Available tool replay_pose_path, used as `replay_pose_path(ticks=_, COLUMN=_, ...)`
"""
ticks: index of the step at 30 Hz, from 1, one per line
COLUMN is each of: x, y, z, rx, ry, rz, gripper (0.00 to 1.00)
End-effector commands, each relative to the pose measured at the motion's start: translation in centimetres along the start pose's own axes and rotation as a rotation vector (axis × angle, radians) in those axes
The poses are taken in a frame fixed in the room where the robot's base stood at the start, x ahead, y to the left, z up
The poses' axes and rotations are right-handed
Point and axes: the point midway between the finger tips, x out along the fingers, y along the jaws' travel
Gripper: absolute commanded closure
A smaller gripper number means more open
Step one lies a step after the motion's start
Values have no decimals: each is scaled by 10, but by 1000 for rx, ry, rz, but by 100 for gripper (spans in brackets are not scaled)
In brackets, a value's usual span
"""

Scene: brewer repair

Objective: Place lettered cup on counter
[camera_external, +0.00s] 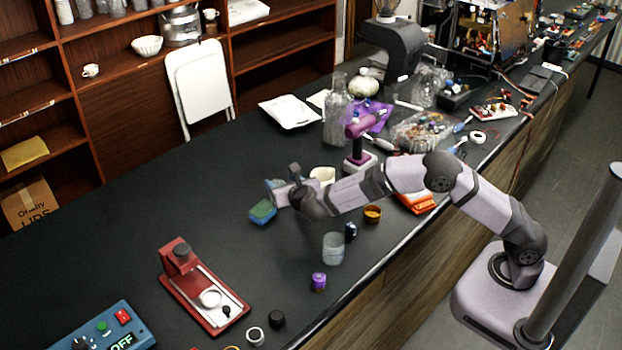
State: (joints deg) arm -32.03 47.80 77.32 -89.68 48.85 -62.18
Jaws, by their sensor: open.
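My gripper (273,187) is at the left end of my arm, above the dark counter (130,225), and is open. Its fingers are small and partly hidden by my wrist. A cream cup (322,174) stands on the counter just behind and right of my wrist, partly covered by it. No lettering can be made out on it, so I cannot tell if it is the lettered cup. A clear grey cup (333,248) stands on the counter in front of my arm, also with no readable letters.
A blue-green sponge (262,211) lies just below my gripper. A red device (203,287), a purple jar (318,282) and a purple-topped stand (359,145) are on the counter. A glass bottle (338,112) stands behind. The counter's left middle is clear.

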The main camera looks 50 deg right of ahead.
Motion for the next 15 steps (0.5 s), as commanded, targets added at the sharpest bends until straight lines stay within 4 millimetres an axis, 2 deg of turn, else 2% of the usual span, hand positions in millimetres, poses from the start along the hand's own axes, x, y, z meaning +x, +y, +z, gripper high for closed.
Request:
replay_pose_path(ticks=6, x=11, y=-1, z=-28, rx=-5, ry=4, rz=-1, gripper=48)
replay_pose_path(ticks=12, x=34, y=-1, z=-26, rx=-1, ry=1, rz=-2, gripper=48)
replay_pose_path(ticks=15, x=39, y=0, z=-26, rx=-1, ry=1, rz=0, gripper=48)
